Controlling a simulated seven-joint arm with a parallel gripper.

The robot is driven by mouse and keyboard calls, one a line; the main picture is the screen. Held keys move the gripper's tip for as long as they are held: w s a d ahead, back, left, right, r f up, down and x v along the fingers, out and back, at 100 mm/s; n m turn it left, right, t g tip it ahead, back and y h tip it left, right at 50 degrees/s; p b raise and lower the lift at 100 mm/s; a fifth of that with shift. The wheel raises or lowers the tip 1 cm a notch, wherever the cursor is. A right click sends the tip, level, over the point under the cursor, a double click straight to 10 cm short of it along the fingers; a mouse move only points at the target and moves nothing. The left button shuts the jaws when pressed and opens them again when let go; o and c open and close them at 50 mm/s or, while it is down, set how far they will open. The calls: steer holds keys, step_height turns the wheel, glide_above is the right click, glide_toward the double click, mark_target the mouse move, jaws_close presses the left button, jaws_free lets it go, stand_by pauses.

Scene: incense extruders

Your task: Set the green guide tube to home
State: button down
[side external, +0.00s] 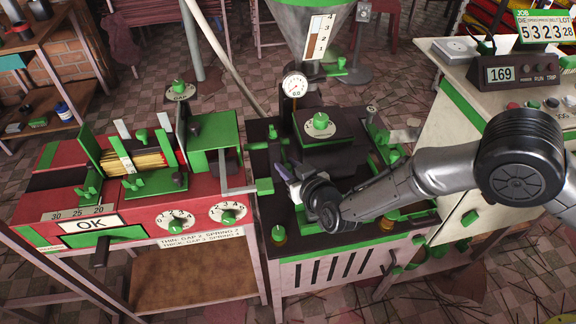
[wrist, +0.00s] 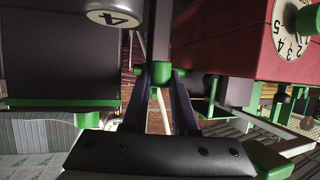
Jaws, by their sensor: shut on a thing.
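The green guide tube (wrist: 160,72) looks like a short green piece at the end of a grey bar, between my fingertips in the wrist view. In the side view a green piece (side external: 265,186) sits at the end of a grey bar, in the gap between the red bench and the dark-topped machine. My gripper (wrist: 160,76) is shut on the green piece, with a dark finger on each side. In the side view my gripper (side external: 279,172) reaches it from the right, over the dark machine top. The exact contact is small and partly hidden there.
The red bench (side external: 185,203) with dials and an OK sign stands to the left. The dark machine top (side external: 345,155) carries a gauge (side external: 295,85) and a dial with a green knob (side external: 320,122). A cream cabinet (side external: 455,125) stands at the right, behind my arm.

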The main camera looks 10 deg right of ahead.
steer(key=shift+d, duration=1.15)
steer(key=c, duration=0.7)
jaws_free()
steer(key=shift+d, duration=0.1)
